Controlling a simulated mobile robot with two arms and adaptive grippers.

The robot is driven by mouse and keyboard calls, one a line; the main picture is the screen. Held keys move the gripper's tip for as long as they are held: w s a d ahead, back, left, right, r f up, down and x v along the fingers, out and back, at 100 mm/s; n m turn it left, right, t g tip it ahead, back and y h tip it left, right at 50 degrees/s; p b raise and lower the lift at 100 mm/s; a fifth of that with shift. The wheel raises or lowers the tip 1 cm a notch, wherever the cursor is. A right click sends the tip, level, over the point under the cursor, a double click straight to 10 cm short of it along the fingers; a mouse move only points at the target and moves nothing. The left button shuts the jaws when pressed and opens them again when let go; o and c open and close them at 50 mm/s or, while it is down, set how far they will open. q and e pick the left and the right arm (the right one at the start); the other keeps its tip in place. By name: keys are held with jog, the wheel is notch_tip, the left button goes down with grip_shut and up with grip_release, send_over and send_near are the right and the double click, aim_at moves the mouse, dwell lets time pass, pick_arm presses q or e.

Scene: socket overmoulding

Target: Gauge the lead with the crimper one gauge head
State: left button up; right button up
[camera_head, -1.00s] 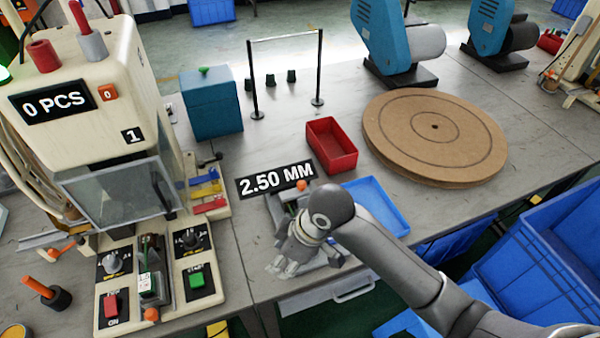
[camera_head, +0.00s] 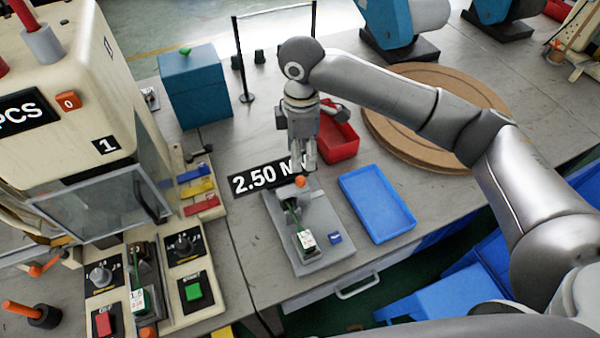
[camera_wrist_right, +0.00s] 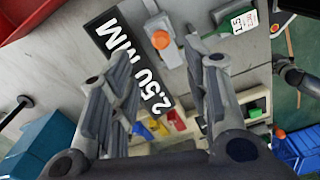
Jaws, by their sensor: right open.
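The gauge head (camera_head: 335,258) is a grey plate with an orange knob (camera_head: 301,181), beside a black "2.50 MM" display (camera_head: 258,180). A green lead with a white tag (camera_head: 306,240) lies on it; the tag also shows in the right wrist view (camera_wrist_right: 240,20). My right gripper (camera_head: 308,165) points down just behind the knob, above the table. In the right wrist view my right gripper (camera_wrist_right: 163,62) is open with nothing between its fingers. A dark grey jointed part at that view's right edge may be my left gripper; its jaws cannot be made out.
The crimper (camera_head: 70,100) stands at left, with another tagged lead (camera_head: 138,300) at its front panel. A blue tray (camera_head: 378,205) lies right of the gauge. A red bin (camera_head: 342,140), a brown disc (camera_head: 400,85) and a teal box (camera_head: 195,90) are behind.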

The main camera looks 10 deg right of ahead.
aim_at(301, 178)
notch_tip(301, 178, down, 10)
jog(key=shift+p, duration=0.55)
grip_shut()
